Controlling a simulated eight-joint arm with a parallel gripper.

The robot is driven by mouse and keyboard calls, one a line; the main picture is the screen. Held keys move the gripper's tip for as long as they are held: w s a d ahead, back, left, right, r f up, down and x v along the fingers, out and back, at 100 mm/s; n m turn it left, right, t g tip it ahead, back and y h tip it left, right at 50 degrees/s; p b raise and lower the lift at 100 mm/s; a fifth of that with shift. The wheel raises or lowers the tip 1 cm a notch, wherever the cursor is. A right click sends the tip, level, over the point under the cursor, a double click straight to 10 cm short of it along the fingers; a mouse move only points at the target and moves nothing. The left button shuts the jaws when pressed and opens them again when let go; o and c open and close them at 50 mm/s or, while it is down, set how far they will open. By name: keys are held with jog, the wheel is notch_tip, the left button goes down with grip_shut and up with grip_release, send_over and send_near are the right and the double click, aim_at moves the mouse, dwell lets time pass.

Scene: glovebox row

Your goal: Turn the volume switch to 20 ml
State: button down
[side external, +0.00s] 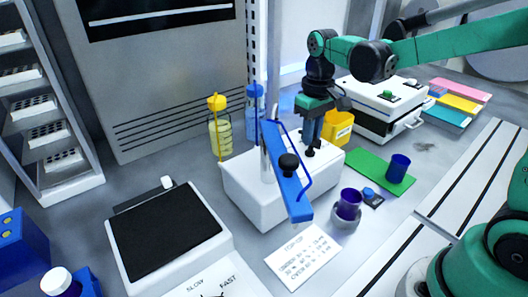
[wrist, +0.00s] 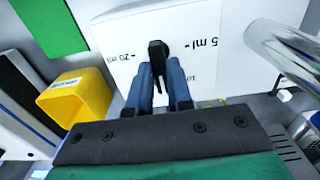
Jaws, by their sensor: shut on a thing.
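The volume switch (wrist: 157,48) is a black knob with a narrow lever on the white box (side external: 248,193), and it also shows in the side view (side external: 310,150). In the wrist view, "20 ml" (wrist: 125,56) is printed left of the switch, "5 ml" (wrist: 203,43) right of it, and a partly hidden "10" (wrist: 190,78) lower right. My gripper (wrist: 158,75) points down onto the box, its two blue fingers shut on the switch lever. It also shows in the side view (side external: 312,135). The fingers hide part of the lever, so its exact pointing is unclear.
A blue slanted bar (side external: 285,170) with a black knob rises from the same box, beside my gripper. A yellow bin (side external: 338,128) stands just behind. A purple cup (side external: 349,204) and a printed card (side external: 302,255) are in front. A blue cup (side external: 398,168) stands on a green mat.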

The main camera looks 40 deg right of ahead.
jog(key=c, duration=0.8)
grip_release()
jog(key=shift+r, duration=2.8)
